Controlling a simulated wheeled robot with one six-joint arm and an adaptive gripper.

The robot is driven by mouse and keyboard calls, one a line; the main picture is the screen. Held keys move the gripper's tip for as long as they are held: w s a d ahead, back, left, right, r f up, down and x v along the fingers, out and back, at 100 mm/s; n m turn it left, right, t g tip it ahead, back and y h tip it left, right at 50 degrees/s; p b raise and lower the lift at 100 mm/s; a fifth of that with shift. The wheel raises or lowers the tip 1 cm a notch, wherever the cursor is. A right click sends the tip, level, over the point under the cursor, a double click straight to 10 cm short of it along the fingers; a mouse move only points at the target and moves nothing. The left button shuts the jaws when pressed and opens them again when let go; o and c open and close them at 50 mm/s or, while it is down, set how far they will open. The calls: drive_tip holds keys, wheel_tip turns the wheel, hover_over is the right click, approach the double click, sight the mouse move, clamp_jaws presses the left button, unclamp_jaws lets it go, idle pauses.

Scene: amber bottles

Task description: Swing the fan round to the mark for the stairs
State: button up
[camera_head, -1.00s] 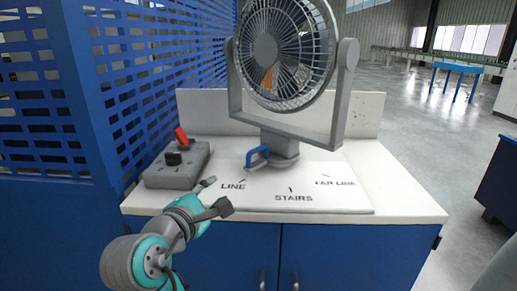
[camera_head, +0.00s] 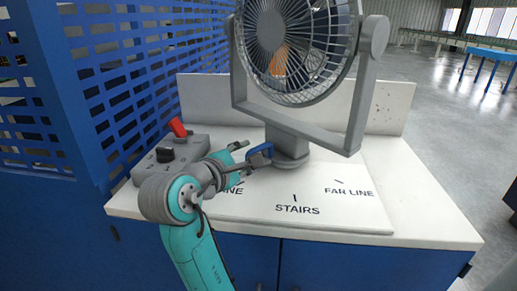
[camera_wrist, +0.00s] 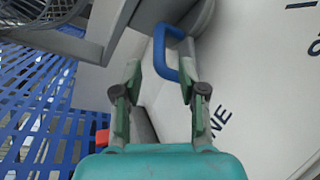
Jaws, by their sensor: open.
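The grey caged fan (camera_head: 300,45) stands in a grey yoke on a round pivot base (camera_head: 288,160) on the white bench. A blue loop handle (camera_head: 258,155) juts from the base to the left, on the LINE side. The STAIRS mark (camera_head: 297,209) is printed in front of the base, with a short black tick above it. My gripper (camera_head: 245,156) is open at the handle. In the wrist view the blue handle (camera_wrist: 160,50) reaches between the open fingertips (camera_wrist: 160,72); I cannot tell if they touch it.
The FAR LINE mark (camera_head: 349,192) is to the right; the LINE mark (camera_head: 233,191) is partly hidden by my arm. A grey switch box (camera_head: 165,158) with a red lever (camera_head: 178,127) stands at left, beside a blue perforated panel (camera_head: 140,60). The bench's right front is clear.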

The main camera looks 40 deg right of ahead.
sight(254, 151)
drive_tip(key=shift+x, duration=3.2)
clamp_jaws()
